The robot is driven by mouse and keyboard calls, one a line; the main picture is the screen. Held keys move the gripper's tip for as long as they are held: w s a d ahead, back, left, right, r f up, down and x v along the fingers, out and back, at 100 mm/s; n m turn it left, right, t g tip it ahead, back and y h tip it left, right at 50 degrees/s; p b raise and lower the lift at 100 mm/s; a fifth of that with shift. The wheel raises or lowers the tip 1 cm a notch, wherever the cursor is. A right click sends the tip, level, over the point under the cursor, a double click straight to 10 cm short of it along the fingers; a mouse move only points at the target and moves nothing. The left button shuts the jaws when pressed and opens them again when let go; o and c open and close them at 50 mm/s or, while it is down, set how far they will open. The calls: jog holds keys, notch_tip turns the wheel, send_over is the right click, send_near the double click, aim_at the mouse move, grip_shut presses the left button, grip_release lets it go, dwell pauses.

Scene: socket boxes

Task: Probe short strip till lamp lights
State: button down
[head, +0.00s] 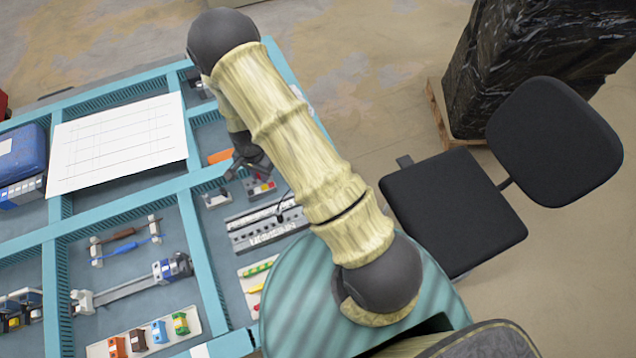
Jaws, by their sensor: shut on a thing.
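My gripper (248,170) is dark and hangs below the arm's far end, over the right-hand tray of the bench. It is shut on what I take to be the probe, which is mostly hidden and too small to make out. A small box with red and yellow parts (264,187) sits just below and right of the gripper. A small grey-white piece (216,199) lies to the lower left. A long grey strip (268,230) with lettering lies nearer, and a thin black lead curves over it. I cannot tell which piece is the short strip, whether the probe touches it, or whether a lamp is lit.
Teal rails (205,250) divide the bench into trays. A white sheet (117,142) lies at the left. An orange piece (220,156) is beside the gripper. A clamp-like tool (130,286) and several coloured blocks are nearer. A black chair (455,210) stands at the right.

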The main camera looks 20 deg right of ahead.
jog(key=shift+r+p, duration=1.25)
jog(key=shift+r, duration=0.5)
jog(key=r, duration=0.1)
jog(key=a+r+p, duration=0.1)
jog(key=r, duration=0.1)
jog(key=a+r+p, duration=0.1)
jog(key=shift+a+r, duration=0.15)
jog(key=shift+f+b, duration=1.8)
jog(key=shift+f, duration=0.95)
jog(key=shift+f+b, duration=0.9)
jog(key=shift+f, duration=0.25)
